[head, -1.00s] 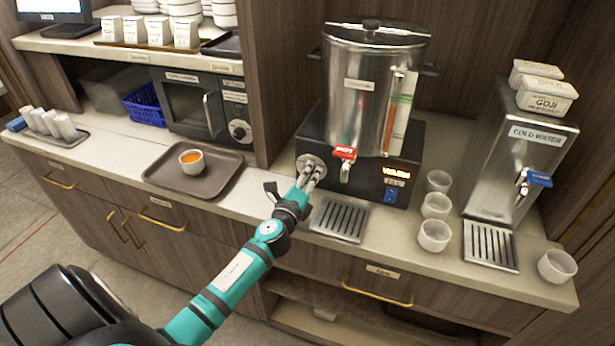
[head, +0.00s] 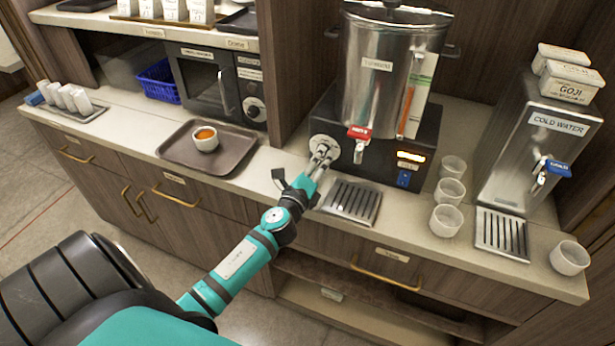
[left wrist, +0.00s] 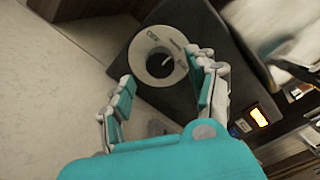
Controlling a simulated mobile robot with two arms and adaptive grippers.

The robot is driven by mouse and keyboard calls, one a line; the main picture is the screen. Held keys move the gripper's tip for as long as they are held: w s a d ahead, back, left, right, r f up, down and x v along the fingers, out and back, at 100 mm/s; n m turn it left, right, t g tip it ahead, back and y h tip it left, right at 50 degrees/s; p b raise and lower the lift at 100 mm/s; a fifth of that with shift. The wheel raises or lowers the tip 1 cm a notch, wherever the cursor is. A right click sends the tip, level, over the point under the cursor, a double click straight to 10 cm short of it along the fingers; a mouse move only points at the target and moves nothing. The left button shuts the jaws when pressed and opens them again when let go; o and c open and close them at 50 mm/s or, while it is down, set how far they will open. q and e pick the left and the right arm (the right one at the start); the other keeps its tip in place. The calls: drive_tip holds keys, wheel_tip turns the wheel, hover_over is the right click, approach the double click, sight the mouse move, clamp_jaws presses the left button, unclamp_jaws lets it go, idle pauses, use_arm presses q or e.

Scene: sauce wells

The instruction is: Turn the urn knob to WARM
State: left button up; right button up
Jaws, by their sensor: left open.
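The silver urn (head: 378,90) stands on a black base on the counter. Its round knob dial (head: 322,143) is on the left of the base front, partly covered by my left gripper (head: 321,158). In the left wrist view the pale dial ring (left wrist: 153,62) has lettering too blurred to read. The fingers of my left gripper (left wrist: 160,75) are apart, one on each side near the dial's lower edge. I cannot tell whether they touch the knob. An orange display (head: 411,157) is lit on the base. My right gripper is not in view.
A red tap (head: 359,132) sticks out just right of the dial, above a drip grille (head: 351,201). Several white cups (head: 446,219) stand to the right, beside the cold water dispenser (head: 535,150). A brown tray (head: 176,154) with a cup (head: 205,140) lies to the left.

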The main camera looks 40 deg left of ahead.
use_arm(q)
drive_tip(key=v, duration=0.9)
drive_tip(key=shift+s, duration=0.15)
